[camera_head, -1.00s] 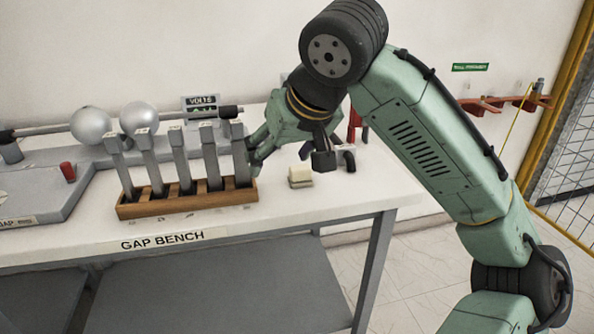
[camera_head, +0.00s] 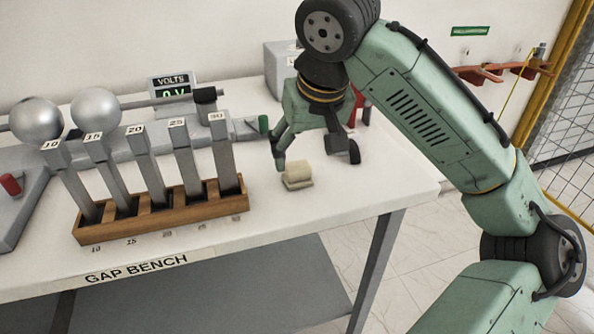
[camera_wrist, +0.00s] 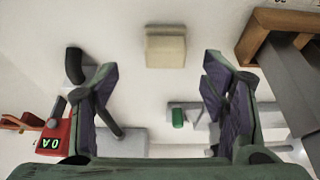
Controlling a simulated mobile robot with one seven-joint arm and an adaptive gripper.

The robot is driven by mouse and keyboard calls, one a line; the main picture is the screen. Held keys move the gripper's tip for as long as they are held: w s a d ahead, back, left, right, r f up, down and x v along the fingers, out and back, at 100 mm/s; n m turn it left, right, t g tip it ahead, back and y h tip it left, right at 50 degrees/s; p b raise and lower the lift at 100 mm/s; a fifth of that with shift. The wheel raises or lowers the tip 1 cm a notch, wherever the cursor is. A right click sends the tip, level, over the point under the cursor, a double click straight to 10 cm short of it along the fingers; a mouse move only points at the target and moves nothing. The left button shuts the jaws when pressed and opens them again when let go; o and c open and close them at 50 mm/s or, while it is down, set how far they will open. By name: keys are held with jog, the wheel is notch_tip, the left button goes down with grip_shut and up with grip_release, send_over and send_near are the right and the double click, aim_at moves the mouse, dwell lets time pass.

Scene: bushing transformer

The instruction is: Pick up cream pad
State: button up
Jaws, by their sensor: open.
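The cream pad (camera_head: 298,175) is a small pale block on the white bench top, right of the wooden rack. In the wrist view the cream pad (camera_wrist: 165,47) lies beyond the fingertips, centred roughly between them. My gripper (camera_head: 315,160) is above and just behind the pad in the head view, pointing down. In the wrist view my gripper (camera_wrist: 160,75) has its two fingers wide apart with nothing between them. I cannot tell the exact height of the fingertips over the bench.
A wooden rack (camera_head: 163,220) with several labelled grey gauges stands left of the pad. A volts display (camera_head: 173,88) and metal spheres (camera_head: 97,108) stand behind it. A red meter (camera_wrist: 55,135) shows in the wrist view. The bench front right (camera_head: 385,195) is clear.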

aim_at(297, 165)
jog(key=x, duration=0.3)
jog(key=p+x, duration=0.1)
jog(key=x, duration=0.1)
jog(key=shift+w+a+f, duration=0.1)
jog(key=shift+a+f, duration=0.2)
jog(key=shift+a, duration=0.1)
jog(key=shift+c, duration=0.2)
jog(key=c, duration=1.2)
